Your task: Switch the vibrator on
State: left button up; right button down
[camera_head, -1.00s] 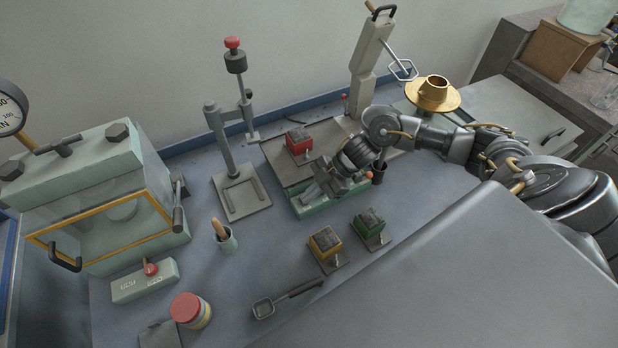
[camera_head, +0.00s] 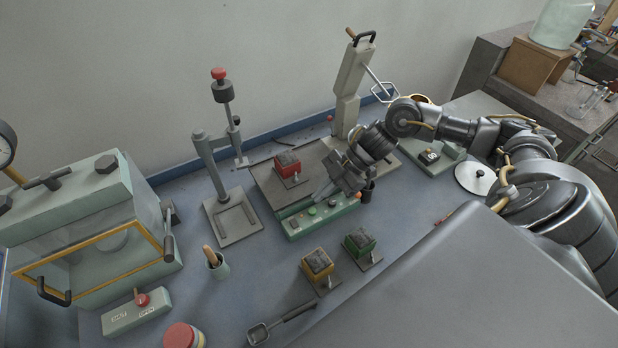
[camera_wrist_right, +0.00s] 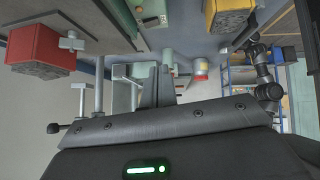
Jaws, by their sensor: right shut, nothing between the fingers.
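The vibrating table has a flat grey plate (camera_head: 265,183) and a pale green control panel (camera_head: 330,217) along its front. The panel carries a green button, a dark round one and a red one. A red mould (camera_head: 288,164) stands on the plate. My right gripper (camera_head: 322,194) is shut and empty, its fingers pointing down-left just above the panel; I cannot tell whether they touch it. In the right wrist view the shut fingers (camera_wrist_right: 156,84) show, with part of the panel (camera_wrist_right: 150,12) at the top edge. My left gripper is not visible.
Yellow (camera_head: 318,265) and green (camera_head: 360,243) moulds stand in front of the panel, with a scoop (camera_head: 280,325) nearby. A tamping stand (camera_head: 220,190) is on the left, beside a press cabinet (camera_head: 90,220). A tall column (camera_head: 348,90) rises behind my right wrist.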

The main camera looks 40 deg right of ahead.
jog(key=shift+v, duration=1.1)
jog(key=w+b, duration=0.1)
jog(key=b, duration=1.5)
jog(key=shift+w+d+r+t, duration=0.1)
jog(key=shift+w+d+t, duration=0.05)
jog(key=shift+d+t, duration=0.15)
